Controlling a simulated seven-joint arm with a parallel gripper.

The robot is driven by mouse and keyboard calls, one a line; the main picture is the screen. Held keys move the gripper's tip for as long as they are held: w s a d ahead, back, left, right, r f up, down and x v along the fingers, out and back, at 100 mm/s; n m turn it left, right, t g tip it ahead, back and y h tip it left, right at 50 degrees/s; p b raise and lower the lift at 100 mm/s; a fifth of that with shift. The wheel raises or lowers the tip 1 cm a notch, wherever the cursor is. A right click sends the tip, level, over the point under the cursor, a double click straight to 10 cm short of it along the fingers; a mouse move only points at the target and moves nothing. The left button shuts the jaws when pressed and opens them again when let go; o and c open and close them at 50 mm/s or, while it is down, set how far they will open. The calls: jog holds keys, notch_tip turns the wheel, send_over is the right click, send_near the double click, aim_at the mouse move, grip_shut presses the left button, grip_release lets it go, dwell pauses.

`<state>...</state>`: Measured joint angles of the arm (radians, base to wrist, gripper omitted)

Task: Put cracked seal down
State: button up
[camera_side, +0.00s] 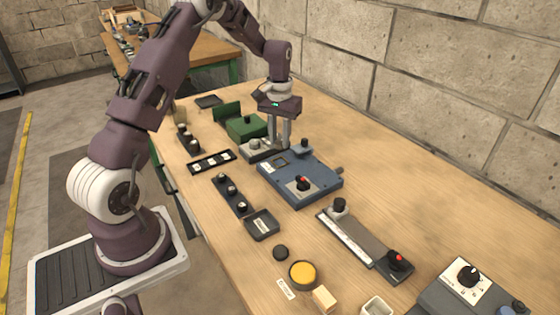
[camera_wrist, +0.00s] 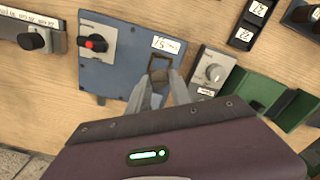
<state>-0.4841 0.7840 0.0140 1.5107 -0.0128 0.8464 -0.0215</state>
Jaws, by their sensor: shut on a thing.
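My gripper (camera_side: 279,145) is shut and points down, between the grey box with the pale knob (camera_side: 255,144) and the blue panel box (camera_side: 322,179). In the wrist view its fingers (camera_wrist: 164,84) come together by the blue box's small dark-framed window (camera_wrist: 160,64). The cracked seal held between the fingertips is small and mostly hidden by them; I cannot make out its shape or crack. I cannot tell whether it touches anything below. The blue box also has a red knob (camera_side: 302,182) and a white label (camera_wrist: 166,45).
A green open-lidded box (camera_side: 243,126) stands behind the grey one. Black strips with knobs (camera_side: 231,194) and a dark tray (camera_side: 262,224) lie toward my base. A long rail with knobs (camera_side: 352,240) and a yellow round piece (camera_side: 303,274) lie nearer the camera. Bare wood lies along the wall.

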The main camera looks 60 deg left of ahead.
jog(key=shift+r, duration=0.3)
jog(key=s+d+m, duration=0.5)
jog(key=s+d, duration=0.2)
jog(key=d, duration=0.1)
jog(key=r+m, duration=0.2)
jog(key=m, duration=0.6)
send_over(262, 227)
jog(key=shift+m, duration=0.3)
notch_tip(262, 227, down, 10)
jog(key=shift+f, duration=0.2)
